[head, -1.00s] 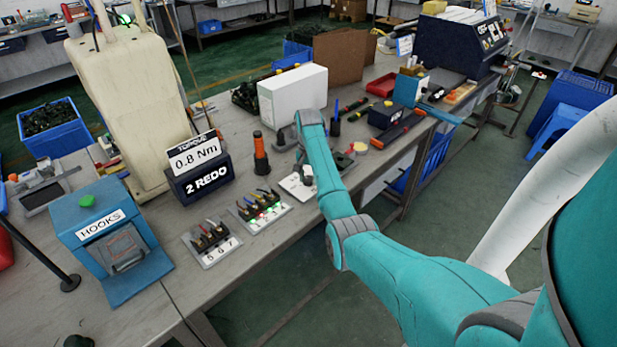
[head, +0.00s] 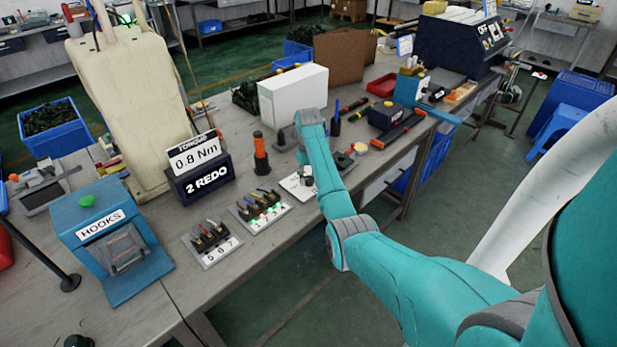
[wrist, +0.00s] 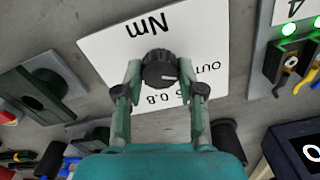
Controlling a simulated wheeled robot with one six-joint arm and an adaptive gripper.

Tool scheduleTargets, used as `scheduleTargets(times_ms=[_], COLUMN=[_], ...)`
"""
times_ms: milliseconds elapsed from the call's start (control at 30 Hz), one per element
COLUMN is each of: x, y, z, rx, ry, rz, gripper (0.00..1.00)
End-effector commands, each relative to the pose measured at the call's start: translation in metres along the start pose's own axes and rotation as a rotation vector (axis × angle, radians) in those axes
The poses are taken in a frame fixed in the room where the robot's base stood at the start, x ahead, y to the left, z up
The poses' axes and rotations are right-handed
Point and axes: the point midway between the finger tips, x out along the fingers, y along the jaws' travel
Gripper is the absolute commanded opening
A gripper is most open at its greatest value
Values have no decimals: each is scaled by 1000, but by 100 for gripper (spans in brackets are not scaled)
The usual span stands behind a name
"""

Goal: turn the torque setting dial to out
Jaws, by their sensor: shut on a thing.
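The torque setting dial (wrist: 160,66) is a black ribbed knob on a white plate (wrist: 112,48) marked "Nm", "OUT" and "0.8", upside down in the wrist view. My gripper (wrist: 160,78) has one finger on each side of the knob and is shut on it. A white pointer line on the knob faces right, roughly between the "OUT" and the partly hidden number beside it. In the head view the plate (head: 291,184) shows beside my arm, which hides most of the gripper.
A numbered rack (head: 262,214) with green lights and small tools stands left of the plate, with a second rack (head: 213,246) beyond it.

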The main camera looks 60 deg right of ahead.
Motion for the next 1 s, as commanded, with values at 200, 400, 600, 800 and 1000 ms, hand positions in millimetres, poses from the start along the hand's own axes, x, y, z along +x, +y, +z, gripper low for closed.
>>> scheduleTargets(times_ms=[200,400,600,800,1000], x=[0,0,0,0,0], y=[0,0,0,0,0], z=[0,0,0,0,0], rx=[-69,-90,-92,-91,-91], ry=[0,0,0,0,0], rz=[0,0,0,0,0], gripper=[4,4,4,51,64])
